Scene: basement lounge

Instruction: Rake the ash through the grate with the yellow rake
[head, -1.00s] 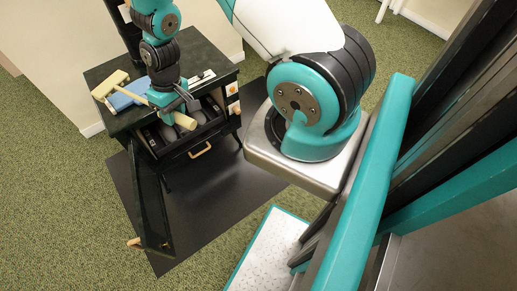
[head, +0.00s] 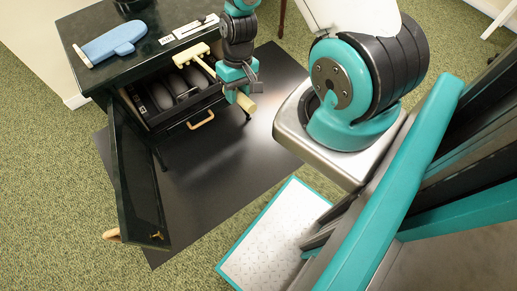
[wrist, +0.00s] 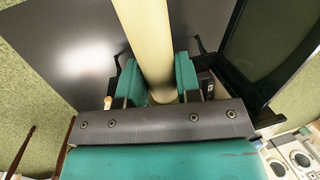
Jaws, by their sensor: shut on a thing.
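My gripper (head: 240,86) is shut on the handle of the pale yellow rake (head: 193,54) in the head view. The rake's head points left, at the stove's front opening. I cannot tell whether it touches anything. In the wrist view the rake's handle (wrist: 148,35) runs between the teal fingers (wrist: 155,82). The dark stove (head: 90,25) has its front door (head: 140,175) swung open. Dark grey rounded lumps (head: 172,90) lie inside the opening. A pale handle (head: 201,120) is on the stove's front below them. I cannot make out ash or grate bars.
A blue oven mitt (head: 112,42) lies on the stove's top, with a white labelled strip (head: 190,28) near its right edge. A black floor mat (head: 215,185) extends in front. The open door stands out at the left. Green carpet (head: 60,190) around is clear.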

